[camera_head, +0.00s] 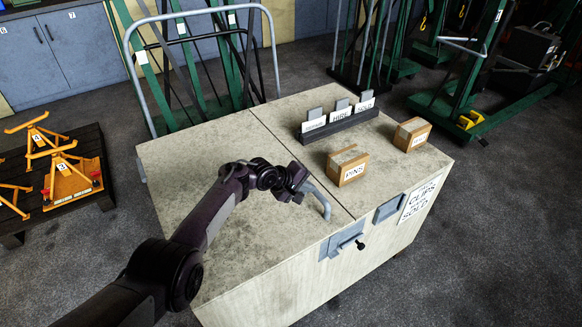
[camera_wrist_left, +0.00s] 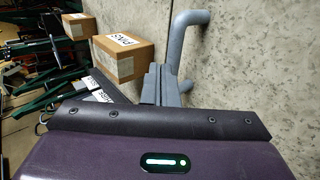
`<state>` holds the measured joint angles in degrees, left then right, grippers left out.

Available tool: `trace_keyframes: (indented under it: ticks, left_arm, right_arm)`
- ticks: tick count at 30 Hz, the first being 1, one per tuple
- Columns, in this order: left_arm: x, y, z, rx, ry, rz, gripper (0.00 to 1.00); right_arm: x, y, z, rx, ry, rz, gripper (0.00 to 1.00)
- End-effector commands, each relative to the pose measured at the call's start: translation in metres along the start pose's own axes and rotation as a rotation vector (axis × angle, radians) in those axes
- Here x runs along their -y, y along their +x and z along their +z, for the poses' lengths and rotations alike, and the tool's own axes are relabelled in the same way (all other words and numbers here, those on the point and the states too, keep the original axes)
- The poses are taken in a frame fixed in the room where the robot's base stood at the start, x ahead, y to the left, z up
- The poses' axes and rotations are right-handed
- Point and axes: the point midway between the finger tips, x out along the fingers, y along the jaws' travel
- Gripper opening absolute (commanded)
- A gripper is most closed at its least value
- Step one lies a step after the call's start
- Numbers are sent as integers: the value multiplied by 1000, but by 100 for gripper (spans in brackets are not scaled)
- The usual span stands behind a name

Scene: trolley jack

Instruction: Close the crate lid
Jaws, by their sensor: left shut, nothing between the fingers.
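The crate has a pale, worn top split by a dark seam. Its left half, the lid (camera_head: 215,150), lies flat and looks level with the right half. A grey bar handle (camera_head: 324,203) stands on the lid near the seam and front edge; it also shows in the left wrist view (camera_wrist_left: 178,48). My left gripper (camera_head: 303,186) is shut and empty, just beside the handle; I cannot tell if they touch. Its fingers show in the left wrist view (camera_wrist_left: 154,84). A grey hasp (camera_head: 342,241) sits on the crate's front below the seam. My right gripper is out of view.
A PINS box (camera_head: 347,167), a second small box (camera_head: 411,134) and a dark card holder (camera_head: 340,128) stand on the right half. A grey tube frame (camera_head: 138,75) rises behind the crate. A pallet with orange stands (camera_head: 68,178) is at left.

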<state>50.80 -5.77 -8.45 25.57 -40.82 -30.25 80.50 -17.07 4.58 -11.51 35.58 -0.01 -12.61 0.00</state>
Motion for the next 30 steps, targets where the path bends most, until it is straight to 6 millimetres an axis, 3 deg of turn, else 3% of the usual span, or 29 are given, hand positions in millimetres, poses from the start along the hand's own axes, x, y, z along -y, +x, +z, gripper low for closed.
trace_keyframes:
  ticks: [2, 12, 18, 23, 26, 30]
  left_arm:
    - [-5, -18, -1, -3, 0, -1, 0]
    - [-16, -66, -2, -4, 2, 2, 0]
    - [-21, -84, -2, -3, 0, 1, 0]
    - [-21, -87, -2, -3, 1, 1, 0]
    - [-13, -87, -2, -19, 20, -13, 0]
    - [27, -94, 0, -95, 128, -91, 0]
  right_arm:
    - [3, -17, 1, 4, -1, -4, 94]
    - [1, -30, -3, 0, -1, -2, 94]
    - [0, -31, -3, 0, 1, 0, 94]
    - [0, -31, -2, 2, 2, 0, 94]
    - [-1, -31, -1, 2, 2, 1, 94]
    - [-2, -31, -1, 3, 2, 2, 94]
